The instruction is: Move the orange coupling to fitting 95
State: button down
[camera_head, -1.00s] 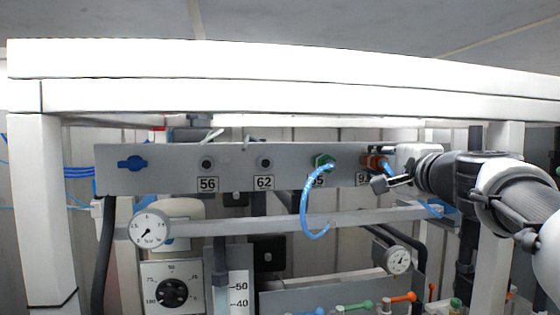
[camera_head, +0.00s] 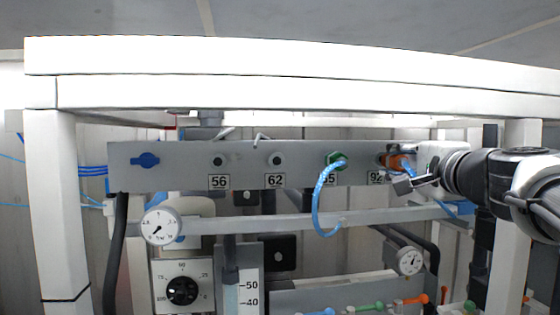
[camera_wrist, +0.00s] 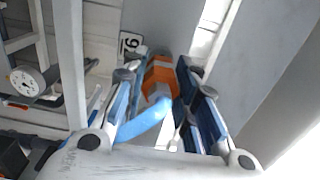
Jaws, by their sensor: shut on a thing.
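The orange coupling (camera_head: 400,162) is at the right end of the grey panel, by the label 92, with a blue hose. In the wrist view the orange coupling (camera_wrist: 160,78) lies between the blue-padded fingers of my gripper (camera_wrist: 160,105), its blue hose bending toward the camera. My gripper (camera_head: 410,172) is shut on it. I cannot tell whether it is still seated on the fitting.
A thick white frame beam (camera_head: 300,95) crosses above. A rail with gauges (camera_head: 160,226) runs below. The looped hose (camera_head: 316,210) hangs before the panel.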

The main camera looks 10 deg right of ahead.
aim_at(406, 162)
jog(key=shift+s+r+b, duration=0.2)
jog(key=shift+s+b, duration=0.35)
jog(key=shift+s, duration=1.45)
jog(key=shift+d, duration=0.1)
jog(key=d+p, duration=0.4)
jog(key=d, duration=0.8)
jog(key=w+p, duration=0.1)
jog(key=w, duration=0.2)
jog(key=w+p, duration=0.1)
jog(key=w, duration=0.1)
jog(key=shift+w+a+f+p, duration=0.15)
jog(key=shift+w+a+p, duration=0.15)
jog(key=shift+a, duration=0.1)
jog(key=shift+b, duration=0.85)
dwell(0.8)
